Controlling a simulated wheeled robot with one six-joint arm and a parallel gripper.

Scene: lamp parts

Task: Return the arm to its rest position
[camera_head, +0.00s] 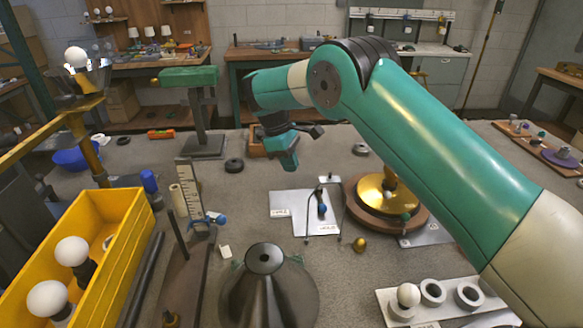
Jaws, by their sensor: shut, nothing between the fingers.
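My teal arm (440,135) reaches in from the lower right and bends at an elbow near the top middle. My gripper (288,165) hangs at the end of the arm, pointing down above the grey table. It looks shut, with nothing held. It is apart from the objects around it; its fingertips are small in this view. A brass lamp base (375,195) on a round brown stand is to its lower right. A dark cone-shaped shade (268,290) stands at the front middle.
A yellow bin (128,240) with white bulbs is at left. A ruler post (187,195) stands beside it. A green-topped stand (190,77) is behind. A white holder (385,300) with rings and a ball is at front right. Bare table (250,210) lies left of the white plate.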

